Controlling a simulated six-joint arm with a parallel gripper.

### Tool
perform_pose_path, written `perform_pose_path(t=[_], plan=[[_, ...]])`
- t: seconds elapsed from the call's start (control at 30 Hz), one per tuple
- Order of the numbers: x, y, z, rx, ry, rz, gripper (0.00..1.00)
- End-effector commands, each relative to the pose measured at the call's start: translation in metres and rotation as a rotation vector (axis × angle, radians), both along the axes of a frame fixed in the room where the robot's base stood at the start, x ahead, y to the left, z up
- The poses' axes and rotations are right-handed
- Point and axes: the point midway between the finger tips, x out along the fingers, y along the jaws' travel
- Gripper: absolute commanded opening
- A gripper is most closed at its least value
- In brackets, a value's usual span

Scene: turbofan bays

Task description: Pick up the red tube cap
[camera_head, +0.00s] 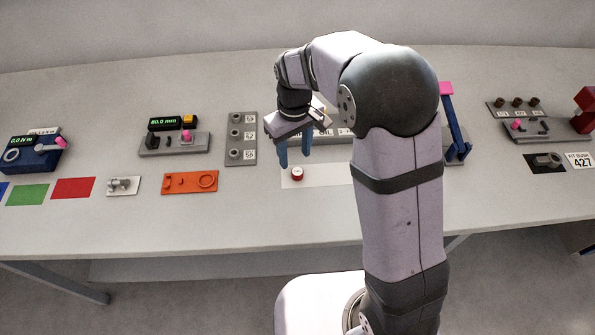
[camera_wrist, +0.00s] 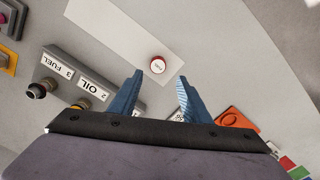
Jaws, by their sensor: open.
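The red tube cap (camera_head: 297,174) has a white top with small lettering and sits upright on a white mat (camera_head: 318,180) on the bench. It also shows in the wrist view (camera_wrist: 157,65), beyond my fingertips. My gripper (camera_head: 294,160) has two blue fingers pointing down, above and just behind the cap in the head view. In the wrist view my gripper (camera_wrist: 158,78) is open, with nothing between its fingers. The cap is apart from both fingers. My arm hides the right part of the mat in the head view.
A grey block labelled FUEL and OIL (camera_wrist: 80,80) with dark fittings stands near my gripper. An orange tray (camera_head: 190,182) and a grey socket rack (camera_head: 240,140) are to the left. A blue lever press (camera_head: 455,130) stands to the right. The bench front is clear.

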Motion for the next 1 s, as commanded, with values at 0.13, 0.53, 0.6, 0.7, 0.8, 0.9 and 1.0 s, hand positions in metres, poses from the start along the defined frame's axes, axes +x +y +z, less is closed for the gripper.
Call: perform_pose_path(t=[0.13,0.53,0.6,0.7,0.8,0.9,1.0], plan=[[0.0,-0.001,-0.012,-0.001,0.003,-0.001,0.44],[0.001,-0.002,-0.031,-0.002,0.006,-0.002,0.44],[0.003,-0.003,-0.038,-0.002,0.006,-0.002,0.44],[0.004,-0.003,-0.05,-0.002,0.005,-0.001,0.44],[0.004,-0.003,-0.06,-0.001,0.004,-0.001,0.44],[0.004,-0.003,-0.066,0.0,0.002,-0.001,0.44],[0.004,-0.003,-0.068,-0.001,0.001,-0.001,0.44]])
